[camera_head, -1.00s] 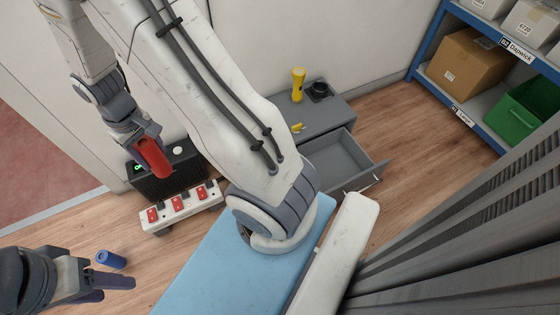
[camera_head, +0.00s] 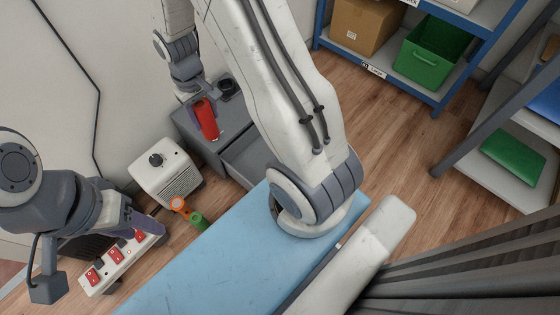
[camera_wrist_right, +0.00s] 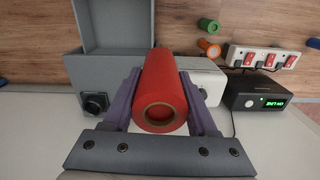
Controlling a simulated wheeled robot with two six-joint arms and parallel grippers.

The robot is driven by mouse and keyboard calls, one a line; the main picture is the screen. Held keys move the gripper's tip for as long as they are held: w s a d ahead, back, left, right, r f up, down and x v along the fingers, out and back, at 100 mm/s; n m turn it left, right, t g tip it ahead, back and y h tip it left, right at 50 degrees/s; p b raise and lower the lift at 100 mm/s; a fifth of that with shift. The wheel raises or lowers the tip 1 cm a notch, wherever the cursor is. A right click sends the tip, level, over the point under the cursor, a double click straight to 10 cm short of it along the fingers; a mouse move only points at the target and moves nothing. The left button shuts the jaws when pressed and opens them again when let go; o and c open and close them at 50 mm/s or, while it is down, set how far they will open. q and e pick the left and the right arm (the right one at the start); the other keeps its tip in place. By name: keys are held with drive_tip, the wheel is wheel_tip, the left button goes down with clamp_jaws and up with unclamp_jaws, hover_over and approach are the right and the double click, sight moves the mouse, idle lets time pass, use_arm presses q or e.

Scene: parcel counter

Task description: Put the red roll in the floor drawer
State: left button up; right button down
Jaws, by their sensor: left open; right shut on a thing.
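The red roll (camera_head: 207,118) is in my right gripper (camera_head: 203,110), held above the grey floor cabinet (camera_head: 185,122). In the right wrist view the red roll (camera_wrist_right: 160,85) sits between both fingers of the gripper (camera_wrist_right: 162,100). The floor drawer (camera_head: 245,155) is pulled open at the cabinet's front, and my right arm hides part of it. It also shows in the right wrist view (camera_wrist_right: 112,24) and looks empty where visible. My left gripper (camera_head: 135,218) is open and empty at the left, above the power strip.
A white heater (camera_head: 163,172), an orange roll (camera_head: 178,203) and a green roll (camera_head: 197,221) are left of the drawer. The power strip (camera_head: 118,266) has red switches. A black device (camera_wrist_right: 258,100) shows a green display. Shelves (camera_head: 437,105) stand at right.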

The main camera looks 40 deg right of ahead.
drive_tip(key=shift+n, duration=0.3)
drive_tip(key=shift+s+d+f+b, duration=1.15)
drive_tip(key=shift+d+f, duration=1.05)
drive_tip(key=shift+f, duration=3.85)
drive_tip(key=shift+s+d+f+b, duration=0.7)
drive_tip(key=shift+d+f+b, duration=1.15)
drive_tip(key=shift+f, duration=4.25)
drive_tip(key=shift+s+d+f+b, duration=0.95)
drive_tip(key=shift+d+f, duration=1.55)
drive_tip(key=shift+f, duration=3.55)
drive_tip(key=shift+f, duration=0.15)
drive_tip(key=shift+c, duration=1)
unclamp_jaws()
